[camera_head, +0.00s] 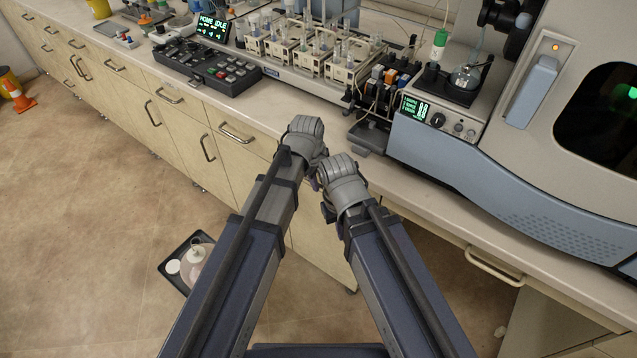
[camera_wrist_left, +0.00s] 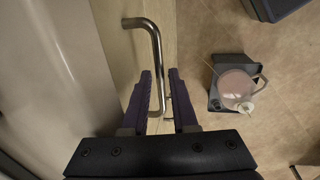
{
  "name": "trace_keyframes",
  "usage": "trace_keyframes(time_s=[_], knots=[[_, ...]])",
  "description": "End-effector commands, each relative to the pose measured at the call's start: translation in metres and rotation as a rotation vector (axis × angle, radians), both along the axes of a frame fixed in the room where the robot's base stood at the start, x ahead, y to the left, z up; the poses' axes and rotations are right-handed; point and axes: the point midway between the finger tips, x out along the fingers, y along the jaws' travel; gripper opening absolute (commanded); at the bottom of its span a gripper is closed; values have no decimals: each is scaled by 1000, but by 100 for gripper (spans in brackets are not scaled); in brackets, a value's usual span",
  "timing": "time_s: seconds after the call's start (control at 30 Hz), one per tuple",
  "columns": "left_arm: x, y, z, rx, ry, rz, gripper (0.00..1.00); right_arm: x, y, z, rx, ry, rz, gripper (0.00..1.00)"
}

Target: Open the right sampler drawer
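In the left wrist view, a bent metal handle (camera_wrist_left: 156,50) stands out from a beige cabinet front (camera_wrist_left: 118,45). The purple fingers of my left gripper (camera_wrist_left: 160,104) are open, one on each side of the handle's bar; I cannot tell whether they touch it. In the head view, my left gripper (camera_head: 315,182) is mostly hidden below its wrist, at the cabinet front under the counter. The handle between its fingers is hidden there. A drawer handle (camera_head: 237,134) shows to its left. My right gripper (camera_head: 327,210) is close beside it, mostly hidden behind its wrist; its fingers cannot be made out.
The counter (camera_head: 275,113) holds a black control panel (camera_head: 208,66), sampler racks (camera_head: 320,50) and a large spectrometer (camera_head: 560,110) at the right.

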Motion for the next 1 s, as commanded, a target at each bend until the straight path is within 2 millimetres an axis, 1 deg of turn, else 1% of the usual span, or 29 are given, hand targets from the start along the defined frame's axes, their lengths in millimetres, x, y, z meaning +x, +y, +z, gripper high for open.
trace_keyframes(time_s=[0.07, 0.3, 1.0], knots=[[0, 0, 1, 0, 0, 0, 27, 0, 0, 1, 0, 0, 0, 0], [0, 0, 0, 0, 0, 0, 1, 0, 0, 0, 0, 0, 0, 0], [0, 0, 0, 0, 0, 0, 0, 0, 0, 0, 0, 0, 0, 0]])
